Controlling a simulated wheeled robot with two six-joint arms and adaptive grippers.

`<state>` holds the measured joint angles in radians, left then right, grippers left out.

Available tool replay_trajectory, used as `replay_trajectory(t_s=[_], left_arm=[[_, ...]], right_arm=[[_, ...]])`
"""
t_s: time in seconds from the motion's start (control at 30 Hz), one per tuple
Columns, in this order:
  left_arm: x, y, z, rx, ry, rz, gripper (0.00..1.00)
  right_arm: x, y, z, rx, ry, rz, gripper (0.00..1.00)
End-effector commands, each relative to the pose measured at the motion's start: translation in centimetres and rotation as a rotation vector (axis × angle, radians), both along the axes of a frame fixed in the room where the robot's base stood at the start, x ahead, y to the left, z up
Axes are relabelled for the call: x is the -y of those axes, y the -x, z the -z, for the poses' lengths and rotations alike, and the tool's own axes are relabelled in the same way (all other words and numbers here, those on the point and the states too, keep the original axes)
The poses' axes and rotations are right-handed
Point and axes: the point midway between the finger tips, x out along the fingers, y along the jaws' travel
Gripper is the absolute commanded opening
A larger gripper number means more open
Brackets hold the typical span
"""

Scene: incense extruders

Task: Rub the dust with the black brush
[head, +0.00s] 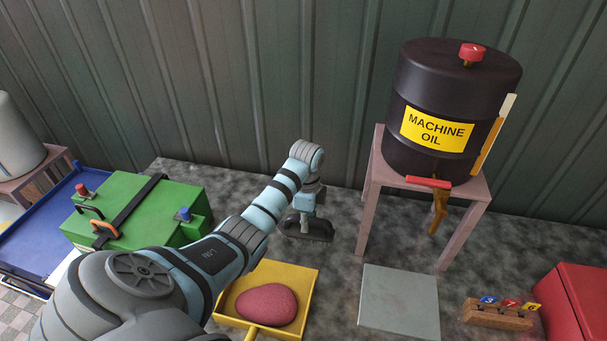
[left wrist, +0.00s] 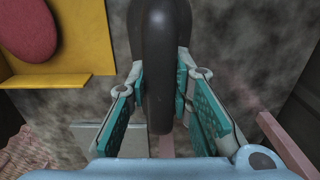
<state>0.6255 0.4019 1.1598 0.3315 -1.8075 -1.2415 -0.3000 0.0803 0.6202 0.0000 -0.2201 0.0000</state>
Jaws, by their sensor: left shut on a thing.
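My left gripper (head: 305,212) is over the grey mottled surface in the middle of the head view. It is shut on the black brush (head: 308,231), whose dark rounded body (left wrist: 160,50) runs between the green pads of the fingers (left wrist: 158,110) in the left wrist view. The brush is low over the surface, but I cannot tell whether it touches it. Dark and light patches mark the mottled surface (head: 345,240); I cannot pick out the dust from this pattern. My right gripper is not in view.
A yellow dustpan-like tray (head: 310,283) with a pink lump (head: 266,304) lies in front of the brush. A stand (head: 366,205) with a machine oil drum (head: 440,95) is to the right, a grey plate (head: 400,300) below it. A green battery-like box (head: 135,215) is left.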

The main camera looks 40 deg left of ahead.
Motion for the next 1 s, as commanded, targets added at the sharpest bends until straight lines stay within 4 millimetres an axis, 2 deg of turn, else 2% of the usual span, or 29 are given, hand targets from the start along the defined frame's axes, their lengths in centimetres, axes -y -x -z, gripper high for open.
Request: replay_trajectory(t_s=[0.4,1.0], left_arm=[[0.7,-0.6,-3.5,0.001,-0.001,0.017,0.0],[0.8,-0.7,-3.6,0.0,0.0,0.018,0.0]], right_arm=[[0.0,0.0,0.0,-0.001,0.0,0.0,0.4],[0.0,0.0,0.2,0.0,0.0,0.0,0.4]])
